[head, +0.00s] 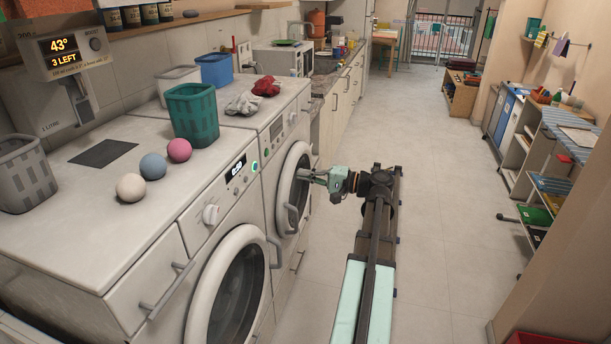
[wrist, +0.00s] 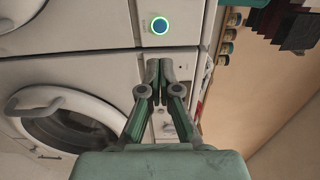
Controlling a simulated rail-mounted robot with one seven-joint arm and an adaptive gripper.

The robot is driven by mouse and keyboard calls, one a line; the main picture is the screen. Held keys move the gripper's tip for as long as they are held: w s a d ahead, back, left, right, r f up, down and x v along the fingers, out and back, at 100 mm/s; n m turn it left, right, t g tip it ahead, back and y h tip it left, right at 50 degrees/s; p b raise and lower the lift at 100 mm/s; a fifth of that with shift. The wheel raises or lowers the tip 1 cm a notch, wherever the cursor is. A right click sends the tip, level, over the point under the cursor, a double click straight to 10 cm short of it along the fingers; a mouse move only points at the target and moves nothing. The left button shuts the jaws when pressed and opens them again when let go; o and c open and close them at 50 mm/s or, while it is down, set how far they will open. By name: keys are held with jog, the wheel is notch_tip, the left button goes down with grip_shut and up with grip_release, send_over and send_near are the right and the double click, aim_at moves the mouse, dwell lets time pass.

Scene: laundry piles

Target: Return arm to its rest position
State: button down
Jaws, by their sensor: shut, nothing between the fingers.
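My gripper (head: 308,174) is in front of the far washing machine (head: 262,128), close to its round door, with my arm reaching from the lower middle of the head view. In the wrist view my gripper (wrist: 159,72) shows its two fingers together, with nothing between them. Behind the fingertips is the white front of a machine, with a lit green-ringed blue button (wrist: 160,25). A round door (wrist: 62,125) is at the lower left of the wrist view. I cannot tell whether the fingertips touch the machine.
On the machine tops are a teal basket (head: 192,114), a blue basket (head: 214,70), a grey basket (head: 24,174), three balls (head: 153,166), and grey (head: 242,103) and red cloths (head: 266,86). Shelves (head: 540,150) stand along the right. The floor (head: 440,200) between is clear.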

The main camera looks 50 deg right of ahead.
jog(key=a+f+g+h, duration=0.2)
jog(key=f+g, duration=0.1)
jog(key=f, duration=0.6)
jog(key=a+f+g+h, duration=0.1)
jog(key=a+f+g, duration=0.1)
jog(key=f, duration=0.8)
jog(key=s+a+f+n+g, duration=0.1)
jog(key=s+a+f+g, duration=0.15)
jog(key=a+f, duration=0.55)
jog(key=s+a+f+n+g, duration=0.1)
jog(key=a+f+g, duration=0.35)
jog(key=f, duration=0.65)
jog(key=s+a+f+n+g+h, duration=0.1)
jog(key=s+a+f+n+g, duration=0.15)
jog(key=s+a+f, duration=0.4)
jog(key=s+a+f+n+g+h, duration=0.15)
jog(key=s+a+f+g, duration=0.25)
jog(key=a+f, duration=0.4)
jog(key=s+a+f+n+g+h, duration=0.1)
jog(key=s+a+f+n+g, duration=0.1)
jog(key=s+a, duration=0.4)
jog(key=s+a+f+n+g+h, duration=0.1)
jog(key=s+a+f+n+g, duration=0.1)
jog(key=s+a+f+n, duration=0.2)
jog(key=s+a, duration=0.3)
jog(key=s, duration=0.3)
jog(key=shift+s+f+n, duration=0.25)
jog(key=shift+s+n, duration=0.1)
jog(key=shift+n, duration=0.05)
jog(key=shift+g, duration=0.25)
